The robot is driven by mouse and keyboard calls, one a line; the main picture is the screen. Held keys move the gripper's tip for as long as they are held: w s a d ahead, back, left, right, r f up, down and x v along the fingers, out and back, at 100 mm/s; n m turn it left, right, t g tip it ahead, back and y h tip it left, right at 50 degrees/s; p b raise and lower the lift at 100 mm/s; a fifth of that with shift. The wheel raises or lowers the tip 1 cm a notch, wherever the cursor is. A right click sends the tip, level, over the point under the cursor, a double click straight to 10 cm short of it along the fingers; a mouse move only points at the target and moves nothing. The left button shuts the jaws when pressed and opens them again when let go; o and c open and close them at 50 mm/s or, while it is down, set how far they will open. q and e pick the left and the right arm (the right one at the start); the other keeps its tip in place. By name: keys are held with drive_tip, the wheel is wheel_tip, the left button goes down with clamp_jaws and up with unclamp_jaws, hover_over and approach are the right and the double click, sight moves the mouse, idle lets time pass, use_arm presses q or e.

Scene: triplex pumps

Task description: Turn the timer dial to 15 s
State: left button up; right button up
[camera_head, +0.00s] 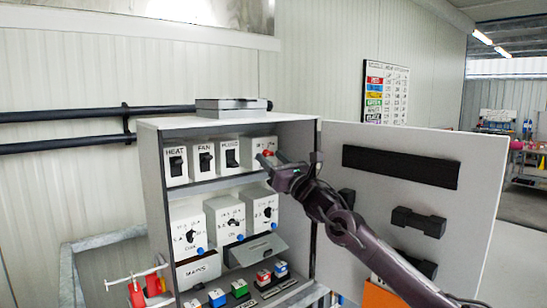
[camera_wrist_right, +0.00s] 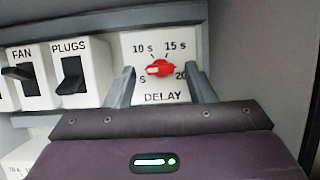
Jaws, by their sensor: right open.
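The timer dial is a red knob (camera_wrist_right: 160,68) on a white box marked DELAY (camera_wrist_right: 165,96), at the right end of the cabinet's top row. Its labels read 10 s and 15 s above, with a partly hidden 5 s at left and 20 at right. The knob lies nearly flat, its pale end towards the left. It also shows as a small red spot in the head view (camera_head: 267,153). My right gripper (camera_wrist_right: 164,84) is open, its fingers left and right of the knob with gaps on both sides. It reaches the box from the right in the head view (camera_head: 279,165). My left gripper is out of view.
FAN (camera_wrist_right: 20,75) and PLUGS (camera_wrist_right: 73,78) switch boxes stand left of the dial. A shelf below holds several dial boxes (camera_head: 225,220). The open cabinet door (camera_head: 400,140) is behind my right arm. Red-handled parts (camera_head: 150,287) stand at lower left.

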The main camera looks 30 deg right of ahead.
drive_tip(key=shift+d, duration=0.1)
drive_tip(key=c, duration=1)
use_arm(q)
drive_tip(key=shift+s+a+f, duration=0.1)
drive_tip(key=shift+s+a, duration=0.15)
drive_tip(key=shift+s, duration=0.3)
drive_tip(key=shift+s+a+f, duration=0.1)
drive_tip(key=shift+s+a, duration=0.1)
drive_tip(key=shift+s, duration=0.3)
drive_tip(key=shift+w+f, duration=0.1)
use_arm(e)
drive_tip(key=shift+m, duration=0.4)
